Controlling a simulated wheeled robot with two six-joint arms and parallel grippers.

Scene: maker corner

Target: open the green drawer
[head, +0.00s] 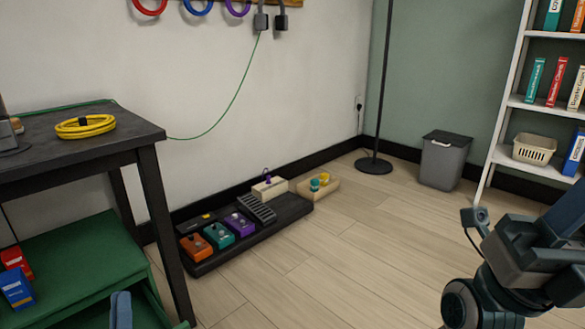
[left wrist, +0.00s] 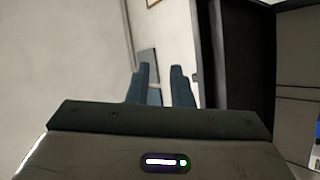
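The green drawer unit (head: 75,262) stands under the dark table at the lower left of the head view. Below its top, a green side and rim (head: 160,302) stick out past the front edge, so the drawer appears to stand partly out; the picture edge cuts off its front and handle. My left gripper (head: 121,310) shows as a blue-grey fingertip over this part, at the bottom edge. In the left wrist view its two fingers (left wrist: 163,85) are apart, with a gap and no held thing visible. Contact with the drawer cannot be told. My right arm shows at the lower right, its fingers out of view.
Red and blue boxes (head: 17,287) stand on the green unit. The dark table (head: 85,150) holds a yellow cable coil (head: 85,126); its leg (head: 166,235) stands close right of the drawer. A pedal board (head: 290,208) lies by the wall. The wooden floor (head: 340,265) is clear mid-picture.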

